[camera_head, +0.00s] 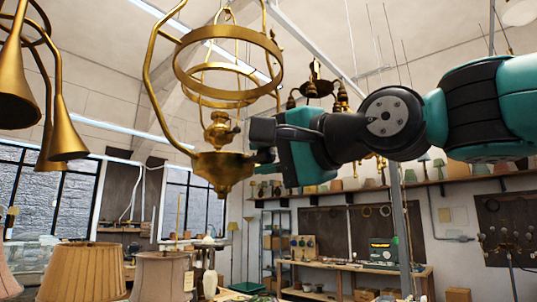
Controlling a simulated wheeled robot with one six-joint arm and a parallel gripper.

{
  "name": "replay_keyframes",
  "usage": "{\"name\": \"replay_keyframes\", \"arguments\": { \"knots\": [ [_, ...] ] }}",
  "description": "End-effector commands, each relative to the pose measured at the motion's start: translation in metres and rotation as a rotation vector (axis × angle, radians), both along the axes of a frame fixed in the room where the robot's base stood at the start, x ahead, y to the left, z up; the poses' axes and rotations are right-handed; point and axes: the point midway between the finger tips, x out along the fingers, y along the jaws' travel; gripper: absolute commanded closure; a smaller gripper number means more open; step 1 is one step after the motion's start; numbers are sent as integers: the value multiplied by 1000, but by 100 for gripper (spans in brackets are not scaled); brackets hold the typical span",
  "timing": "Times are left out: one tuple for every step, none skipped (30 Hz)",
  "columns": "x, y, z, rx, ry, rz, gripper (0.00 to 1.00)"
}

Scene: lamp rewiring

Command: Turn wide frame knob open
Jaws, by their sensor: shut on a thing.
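The wide brass lamp frame (151,62) hangs left of the picture's middle, with curved side arms and a broad ring (226,97) near its top. A brass burner (218,132) stands above the bowl-shaped font (222,172) at its bottom. My gripper (262,152) reaches in from the right and is at the right side of the font, with its dark fingers shut on the knob there. The fingers hide the knob almost wholly, so its turn position cannot be told.
Brass horn-shaped lamps (63,130) hang at the left, and a dark chandelier (318,86) hangs behind my arm. Fabric shades (82,272) stand at the lower left. A workbench (350,267) and a shelf of shades (440,180) line the back wall.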

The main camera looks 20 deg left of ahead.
Motion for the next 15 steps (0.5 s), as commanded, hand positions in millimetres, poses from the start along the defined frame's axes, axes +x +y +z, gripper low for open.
{"name": "replay_keyframes", "arguments": {
  "knots": [
    [0,0,0,1,2,0,98],
    [0,0,0,1,2,0,98],
    [0,0,0,1,2,0,98],
    [0,0,0,1,2,0,98],
    [0,0,0,1,2,0,98],
    [0,0,0,1,2,0,98],
    [0,0,0,0,2,0,98],
    [0,0,0,0,2,0,98],
    [0,0,0,0,2,0,72],
    [0,0,0,0,2,0,66],
    [0,0,0,-1,1,0,59],
    [0,0,0,-1,1,0,50],
    [0,0,0,-1,1,0,49],
    [0,0,0,-1,1,0,49],
    [0,0,0,-1,1,0,49]
  ]
}}
